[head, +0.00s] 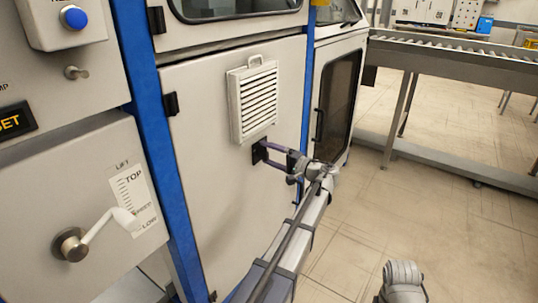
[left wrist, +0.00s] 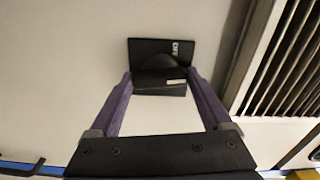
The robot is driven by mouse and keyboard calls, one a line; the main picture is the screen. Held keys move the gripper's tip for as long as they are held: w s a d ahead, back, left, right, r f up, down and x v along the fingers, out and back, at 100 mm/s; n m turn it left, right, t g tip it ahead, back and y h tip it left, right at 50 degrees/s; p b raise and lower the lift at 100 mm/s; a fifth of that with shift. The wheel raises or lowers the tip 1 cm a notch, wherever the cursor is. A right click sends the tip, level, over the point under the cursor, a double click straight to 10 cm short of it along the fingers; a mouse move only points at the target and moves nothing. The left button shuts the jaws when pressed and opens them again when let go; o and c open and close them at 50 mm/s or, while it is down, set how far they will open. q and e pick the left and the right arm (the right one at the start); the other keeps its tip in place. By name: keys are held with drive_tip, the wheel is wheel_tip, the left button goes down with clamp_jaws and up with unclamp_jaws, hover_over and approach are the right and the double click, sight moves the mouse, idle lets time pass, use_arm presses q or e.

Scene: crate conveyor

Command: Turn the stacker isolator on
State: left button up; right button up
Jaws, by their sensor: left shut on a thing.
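The stacker isolator (head: 257,152) is a small black switch on the light grey cabinet door, just below a vent. In the left wrist view the isolator (left wrist: 143,46) shows a black plate with a round hub and a black bar handle; small white lettering at its upper right seems to read OFF. My left gripper (head: 268,153) reaches it from the right, and its purple fingers stand on both sides of the handle, shut on it. The left wrist view shows the gripper (left wrist: 160,78) with the handle between the fingertips.
The louvred vent (head: 254,100) juts out close above the isolator. A blue post (head: 152,150) and a panel with a lift crank (head: 95,228) stand at left. A roller conveyor (head: 460,60) runs at the back right.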

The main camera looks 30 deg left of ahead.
use_arm(q)
drive_tip(key=shift+m, duration=0.8)
drive_tip(key=o, duration=1.2)
drive_tip(key=shift+c, duration=0.2)
drive_tip(key=d, duration=0.7)
drive_tip(key=shift+s+d, duration=0.3)
drive_tip(key=shift+d, duration=0.1)
drive_tip(key=shift+f, duration=0.1)
